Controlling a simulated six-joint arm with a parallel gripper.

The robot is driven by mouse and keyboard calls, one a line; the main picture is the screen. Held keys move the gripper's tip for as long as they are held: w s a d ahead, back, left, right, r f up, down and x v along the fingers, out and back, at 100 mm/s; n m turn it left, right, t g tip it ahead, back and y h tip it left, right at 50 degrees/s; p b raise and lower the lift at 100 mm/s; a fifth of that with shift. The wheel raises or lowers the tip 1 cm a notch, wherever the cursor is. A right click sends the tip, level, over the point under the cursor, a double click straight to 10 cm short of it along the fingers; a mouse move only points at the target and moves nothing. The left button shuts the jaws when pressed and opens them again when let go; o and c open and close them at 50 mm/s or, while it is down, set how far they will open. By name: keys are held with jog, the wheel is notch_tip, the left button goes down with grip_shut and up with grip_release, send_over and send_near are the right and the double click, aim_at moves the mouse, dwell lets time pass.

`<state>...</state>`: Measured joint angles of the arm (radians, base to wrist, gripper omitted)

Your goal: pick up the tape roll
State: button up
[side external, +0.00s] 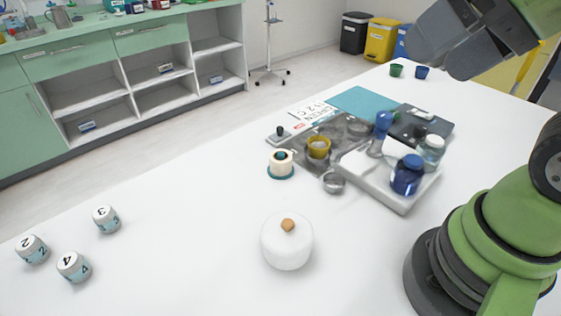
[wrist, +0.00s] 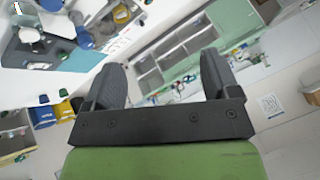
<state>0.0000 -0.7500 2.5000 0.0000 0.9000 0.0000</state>
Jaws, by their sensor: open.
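The likely tape roll (side external: 281,168) is a small cream roll with a teal centre and a teal base. It stands on the white table, left of the tray of supplies, in the side external view. I cannot make it out in the wrist view. My gripper (wrist: 160,78) is open, with its two dark fingers wide apart and nothing between them. In the side external view its dark end shows at the top right, high above the table and well away from the roll.
A white lidded jar (side external: 287,247) stands in front. Several numbered cups (side external: 73,267) are at left. A mustard cup (side external: 318,148) and metal bowl (side external: 333,182) sit close to the roll. A blue jar (side external: 407,176) is on the right tray. The table's left-middle is clear.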

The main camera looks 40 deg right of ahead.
jog(key=w+n+g, duration=0.2)
jog(key=w+g, duration=0.1)
jog(key=w, duration=0.7)
jog(key=n+g+h, duration=0.2)
jog(key=n+g, duration=0.2)
jog(key=n, duration=0.1)
send_over(281, 153)
jog(key=f, duration=2.3)
jog(key=shift+s+a+f, duration=0.2)
jog(key=shift+a, duration=0.05)
jog(key=f, duration=0.5)
jog(key=shift+w+d+f, duration=0.15)
jog(key=shift+d+f, duration=0.1)
jog(key=shift+f, duration=0.05)
jog(key=shift+c, duration=0.2)
jog(key=c, duration=1)
